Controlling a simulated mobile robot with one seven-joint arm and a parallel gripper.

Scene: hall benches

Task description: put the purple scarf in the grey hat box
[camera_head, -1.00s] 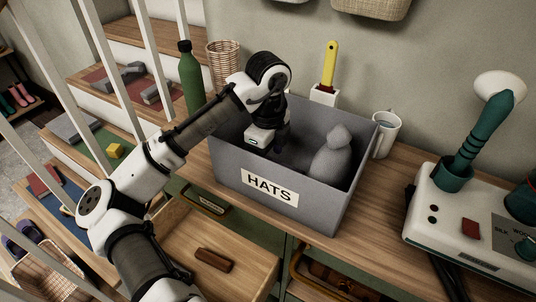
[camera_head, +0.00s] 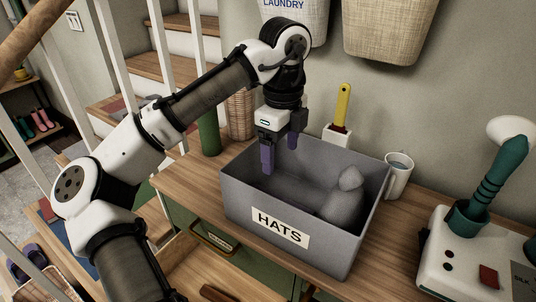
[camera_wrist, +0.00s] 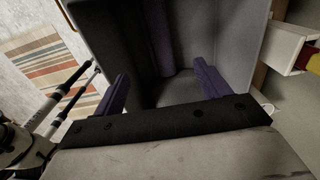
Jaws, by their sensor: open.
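The grey hat box (camera_head: 341,247), labelled HATS, stands open on the wooden bench top. A grey bobble hat (camera_head: 345,203) sits at its right end. My gripper (camera_head: 280,155) is open and empty, fingers pointing down over the left part of the box. In the wrist view my gripper's (camera_wrist: 161,72) two purplish fingers are spread over the box interior. Between and beyond them a dark purple strip, seemingly the purple scarf (camera_wrist: 159,38), lies inside the box against the grey. In the head view I cannot make out the scarf; the front wall hides part of the floor.
A white mug (camera_head: 398,177) stands close to the box's right side, and a yellow-handled brush (camera_head: 343,105) in a white holder behind it. A green bottle (camera_head: 209,135) and wicker basket (camera_head: 240,115) stand to the left. A white device (camera_head: 450,255) is at right.

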